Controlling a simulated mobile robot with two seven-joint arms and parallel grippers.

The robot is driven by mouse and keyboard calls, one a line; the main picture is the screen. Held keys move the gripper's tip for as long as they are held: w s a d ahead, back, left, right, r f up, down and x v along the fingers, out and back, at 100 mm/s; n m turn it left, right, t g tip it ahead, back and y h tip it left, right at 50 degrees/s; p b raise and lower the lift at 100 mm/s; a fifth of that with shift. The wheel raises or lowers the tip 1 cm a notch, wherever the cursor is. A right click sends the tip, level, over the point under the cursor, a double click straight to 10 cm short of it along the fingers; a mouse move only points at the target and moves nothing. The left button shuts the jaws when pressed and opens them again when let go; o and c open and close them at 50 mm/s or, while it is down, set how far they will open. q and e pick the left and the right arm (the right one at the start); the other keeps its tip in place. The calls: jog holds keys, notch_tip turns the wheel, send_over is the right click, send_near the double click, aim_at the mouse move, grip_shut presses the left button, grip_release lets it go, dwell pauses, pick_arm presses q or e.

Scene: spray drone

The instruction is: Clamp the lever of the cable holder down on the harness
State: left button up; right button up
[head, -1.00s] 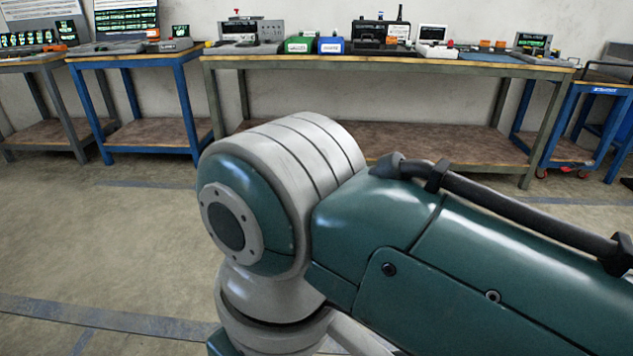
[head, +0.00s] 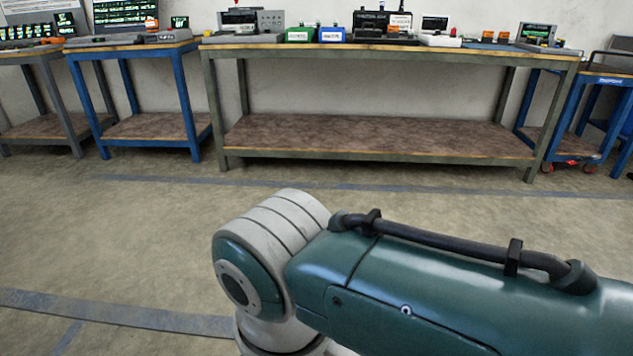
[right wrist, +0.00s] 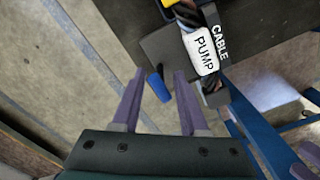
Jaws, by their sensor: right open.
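In the right wrist view, my right gripper (right wrist: 160,75) is open, with two purple fingers. A small blue piece (right wrist: 158,87), possibly the lever of the cable holder, shows between the fingers with a gap on each side. Just beyond it is a white tag (right wrist: 202,51) reading PUMP beside a black label (right wrist: 220,44) reading CABLE. The holder's body is not clearly made out. The head view shows my right arm, but neither gripper.
A dark grey surface (right wrist: 160,45) lies under the tag, with open floor beyond its edge. Blue frame bars (right wrist: 262,135) stand at the lower right. In the head view, a long bench (head: 390,46) with instruments stands along the wall, with clear floor before it.

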grip_shut()
dwell(0.4)
jog(key=t+p, duration=0.1)
jog(key=p, duration=0.1)
jog(key=s+t+p, duration=0.1)
jog(key=p, duration=0.2)
jog(key=shift+s+r+t, duration=0.1)
jog(key=shift+s+t, duration=0.2)
jog(key=shift+s+f+t+p, duration=0.35)
jog(key=shift+t+p, duration=0.25)
jog(key=shift+t, duration=0.2)
jog(key=shift+s+f+t, duration=0.2)
jog(key=shift+t, duration=0.5)
grip_release()
jog(key=shift+w, duration=0.1)
